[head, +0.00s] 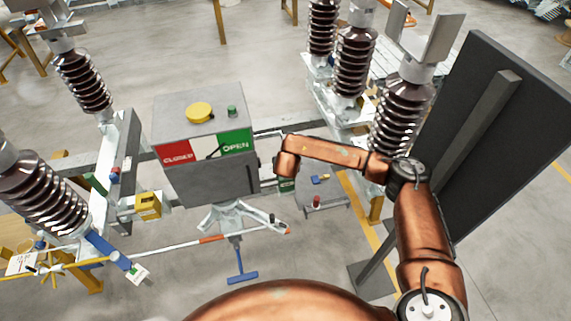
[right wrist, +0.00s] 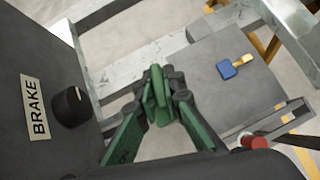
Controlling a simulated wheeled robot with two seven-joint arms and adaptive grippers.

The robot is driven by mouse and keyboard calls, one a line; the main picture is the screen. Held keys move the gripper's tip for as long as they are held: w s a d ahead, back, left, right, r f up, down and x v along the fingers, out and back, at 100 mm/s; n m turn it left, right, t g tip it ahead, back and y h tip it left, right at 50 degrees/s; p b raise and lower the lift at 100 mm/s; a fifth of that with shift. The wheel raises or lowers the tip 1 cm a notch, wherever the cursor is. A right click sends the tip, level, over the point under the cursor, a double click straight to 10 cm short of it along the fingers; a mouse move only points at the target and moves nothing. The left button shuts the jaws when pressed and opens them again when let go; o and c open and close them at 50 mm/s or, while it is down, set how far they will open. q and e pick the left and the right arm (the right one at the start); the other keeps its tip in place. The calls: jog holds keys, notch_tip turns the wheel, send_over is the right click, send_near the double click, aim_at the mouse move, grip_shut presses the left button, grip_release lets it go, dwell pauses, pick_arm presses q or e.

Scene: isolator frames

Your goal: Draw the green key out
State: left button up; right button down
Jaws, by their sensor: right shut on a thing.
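The grey control box (head: 205,180) stands left of centre in the head view, with a red CLOSED plate and a green OPEN plate. My right arm reaches in from the right to the box's right side. In the right wrist view my right gripper (right wrist: 158,105) is shut on the green key (right wrist: 158,88), which stands up between the fingertips. Whether the key sits in a lock is hidden by the fingers. A black knob (right wrist: 72,106) beside the BRAKE label (right wrist: 36,107) is on the dark face to the left. My left gripper is not in view.
A blue and yellow key (right wrist: 235,67) lies on the grey shelf (right wrist: 210,90) right of the gripper, with a red-topped part (right wrist: 254,142) near it. The box top has a yellow button (head: 200,112) and a green one (head: 232,111). A dark panel (head: 500,130) stands right.

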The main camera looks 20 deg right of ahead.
jog(key=shift+r+p, duration=0.35)
jog(key=shift+r, duration=1.45)
